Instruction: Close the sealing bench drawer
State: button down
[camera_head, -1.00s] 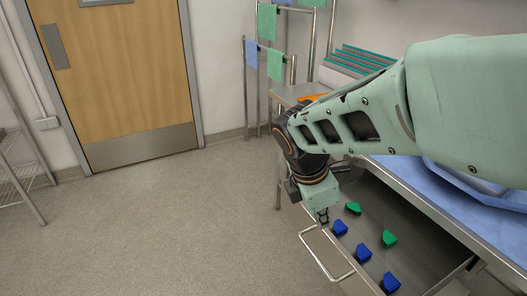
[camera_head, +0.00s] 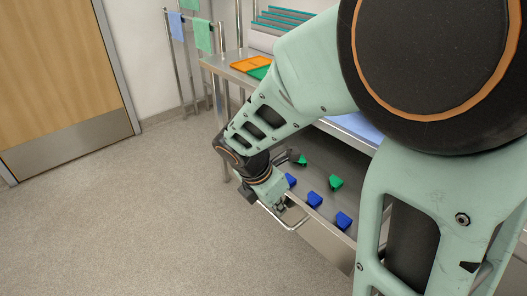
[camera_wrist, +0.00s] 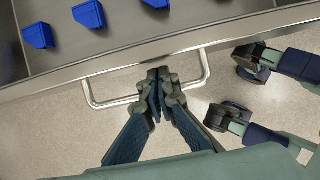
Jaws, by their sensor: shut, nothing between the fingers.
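The sealing bench drawer (camera_head: 322,233) stands open, pulled out from under the bench. Its front edge also shows in the wrist view (camera_wrist: 120,62). Its wire loop handle (camera_head: 297,226) sticks out from the front and shows in the wrist view (camera_wrist: 115,101). My gripper (camera_head: 281,207) is at the handle. In the wrist view my gripper (camera_wrist: 157,77) has its fingertips together and empty, overlapping the middle of the handle close to the drawer front. I cannot tell whether they touch the bar. Blue blocks (camera_head: 314,199) and green blocks (camera_head: 336,182) lie in the drawer.
A wooden door (camera_head: 55,70) is at the left. The floor (camera_head: 130,220) left of the drawer is clear.

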jog(key=shift+f, duration=0.15)
jog(key=p, duration=1.5)
send_over(345, 172)
jog(key=shift+a, duration=0.2)
jog(key=shift+d, duration=0.1)
jog(key=shift+w+d, duration=0.1)
jog(key=shift+r, duration=0.2)
